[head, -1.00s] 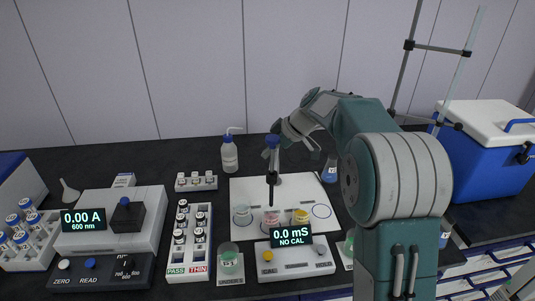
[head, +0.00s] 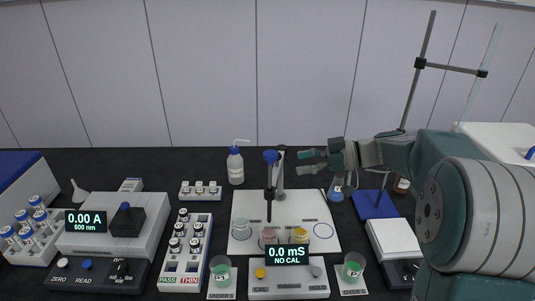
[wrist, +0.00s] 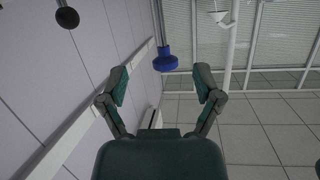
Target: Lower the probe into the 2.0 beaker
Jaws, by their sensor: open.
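The probe (head: 269,200) is a dark upright rod with a blue cap (head: 270,156), carried by a grey stand (head: 281,170). Its tip seems to hang over the middle, pinkish beaker (head: 270,237). A pale beaker (head: 241,228) is on the left and a yellow one (head: 300,235) on the right; I cannot read which is 2.0. My gripper (head: 311,161) is open and empty, to the right of the stand and apart from the probe, fingers pointing left.
The white mat (head: 325,215) has an empty blue ring at right. The conductivity meter (head: 288,281) reads 0.0 mS, NO CAL. Green beakers (head: 220,270) (head: 352,268) flank it. A wash bottle (head: 235,166) stands behind; a blue flask (head: 336,188) is below my gripper.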

